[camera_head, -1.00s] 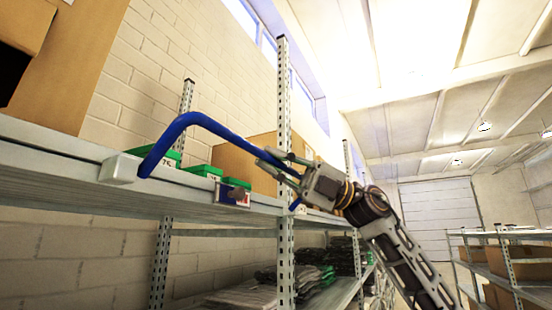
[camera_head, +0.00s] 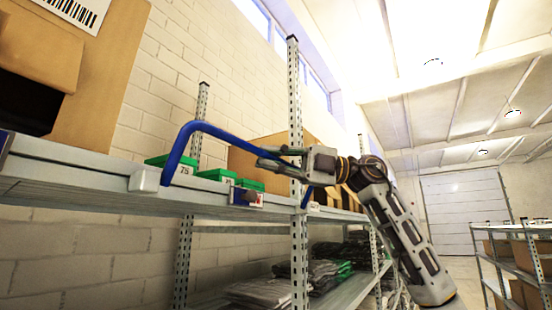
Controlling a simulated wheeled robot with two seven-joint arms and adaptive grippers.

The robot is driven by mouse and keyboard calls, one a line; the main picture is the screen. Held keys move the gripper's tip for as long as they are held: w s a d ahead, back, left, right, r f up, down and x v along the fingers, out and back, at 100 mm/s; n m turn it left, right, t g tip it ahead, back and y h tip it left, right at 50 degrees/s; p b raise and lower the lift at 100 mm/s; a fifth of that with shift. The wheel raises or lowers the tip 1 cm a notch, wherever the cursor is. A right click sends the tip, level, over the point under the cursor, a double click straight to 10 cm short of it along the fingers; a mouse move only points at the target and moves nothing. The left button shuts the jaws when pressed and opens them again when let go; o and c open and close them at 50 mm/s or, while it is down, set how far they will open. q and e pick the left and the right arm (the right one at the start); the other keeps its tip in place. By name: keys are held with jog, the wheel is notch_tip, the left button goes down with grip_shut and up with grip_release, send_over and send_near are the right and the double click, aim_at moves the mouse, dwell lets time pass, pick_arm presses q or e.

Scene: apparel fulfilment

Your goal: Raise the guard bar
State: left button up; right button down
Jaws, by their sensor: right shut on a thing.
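The blue guard bar (camera_head: 222,134) is a bent tube at the front of the upper shelf (camera_head: 80,177). It stands above the shelf edge, its left leg rising from a white bracket (camera_head: 144,180). Its right leg comes down behind the post near my right gripper. My right gripper (camera_head: 277,156) comes in from the right and is shut on the bar near its right end, beside the metal post (camera_head: 297,220). The post partly hides the grip. My left gripper is not in view.
Green boxes (camera_head: 217,174) sit on the shelf behind the bar. A large cardboard box (camera_head: 120,80) stands at the left. Folded dark garments (camera_head: 320,273) lie on the lower shelf. Another rack (camera_head: 515,255) with boxes stands at the far right.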

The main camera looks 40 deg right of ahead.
jog(key=shift+w+a+r+m+g+h, duration=0.2)
jog(key=shift+w+m+h, duration=0.2)
jog(key=shift+w, duration=0.2)
jog(key=shift+w+a+r+m+g+h, duration=0.15)
jog(key=shift+w+a+m+g+h, duration=0.1)
jog(key=shift+w+m+h, duration=0.25)
jog(key=shift+w+a+r+m+g+h, duration=0.2)
jog(key=shift+w+m, duration=0.1)
jog(key=shift+w, duration=0.55)
jog(key=c, duration=1.5)
grip_release()
jog(key=shift+o, duration=0.2)
jog(key=shift+f, duration=0.1)
jog(key=v, duration=1.2)
